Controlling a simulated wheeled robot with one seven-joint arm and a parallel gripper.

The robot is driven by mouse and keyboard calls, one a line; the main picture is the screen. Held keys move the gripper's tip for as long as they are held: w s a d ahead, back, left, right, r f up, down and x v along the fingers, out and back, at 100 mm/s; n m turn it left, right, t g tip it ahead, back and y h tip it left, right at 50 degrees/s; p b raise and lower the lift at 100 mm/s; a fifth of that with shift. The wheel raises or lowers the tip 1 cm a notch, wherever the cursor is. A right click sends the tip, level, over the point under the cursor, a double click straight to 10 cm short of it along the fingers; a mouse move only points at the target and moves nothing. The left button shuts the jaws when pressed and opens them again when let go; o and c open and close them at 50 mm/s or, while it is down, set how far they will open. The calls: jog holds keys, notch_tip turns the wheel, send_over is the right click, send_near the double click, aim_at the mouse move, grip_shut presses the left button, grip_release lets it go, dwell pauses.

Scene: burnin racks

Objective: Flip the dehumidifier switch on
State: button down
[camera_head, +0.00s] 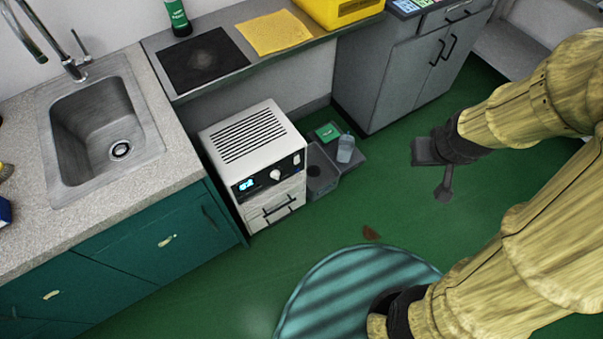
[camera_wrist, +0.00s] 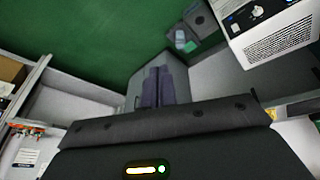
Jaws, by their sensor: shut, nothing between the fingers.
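The white dehumidifier (camera_head: 242,135) stands on the green floor between the sink counter and the grey cabinet. Its dark front panel has a lit blue display (camera_head: 246,185), a round white knob (camera_head: 275,175) and a small light switch (camera_head: 296,160) near the right end. Whether the switch is on or off is too small to tell. My gripper (camera_head: 443,194) is in the air well to the right of the dehumidifier, touching nothing. In the wrist view, my gripper (camera_wrist: 158,70) has its dark fingers together and empty, with the dehumidifier (camera_wrist: 281,42) at the upper right, partly cut off.
A grey bin (camera_head: 320,172) and a small clear bottle (camera_head: 345,148) are beside the dehumidifier's right side. A grey cabinet (camera_head: 395,80) stands behind. The sink counter (camera_head: 165,140) is at left. A round blue striped mat (camera_head: 335,295) lies in front. Green floor between is mostly clear.

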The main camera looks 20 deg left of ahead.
jog(key=w+a+f+n+t+y+b, duration=0.1)
jog(key=w+a+f+n+t+b, duration=0.2)
jog(key=f+b, duration=0.4)
jog(key=w+a+f+n+y+b, duration=0.25)
jog(key=f+n+b, duration=0.3)
jog(key=f, duration=0.35)
jog(key=w+a+f+n+t+b, duration=0.2)
jog(key=w+a+f+n+b, duration=0.3)
jog(key=f, duration=0.4)
jog(key=s+a+f+n+y+b, duration=0.1)
jog(key=a+f+n+y+b, duration=0.3)
jog(key=f+b, duration=0.5)
jog(key=s+a+f+n+t+y+b, duration=0.1)
jog(key=a+f+n+y+b, duration=0.4)
jog(key=f+b, duration=0.5)
jog(key=s+a+n+b, duration=0.1)
jog(key=a+n+b, duration=0.1)
jog(key=shift+s+a+f+t+b, duration=0.25)
jog(key=shift+a+f+t+b, duration=0.05)
jog(key=shift+b, duration=0.05)
jog(key=shift+w+a+f, duration=0.1)
jog(key=b, duration=0.5)
send_near(298, 163)
jog(key=x, duration=0.5)
jog(key=shift+w+a, duration=0.2)
jog(key=shift+a, duration=0.2)
jog(key=shift+w+a, duration=0.35)
jog(key=shift+a, duration=0.05)
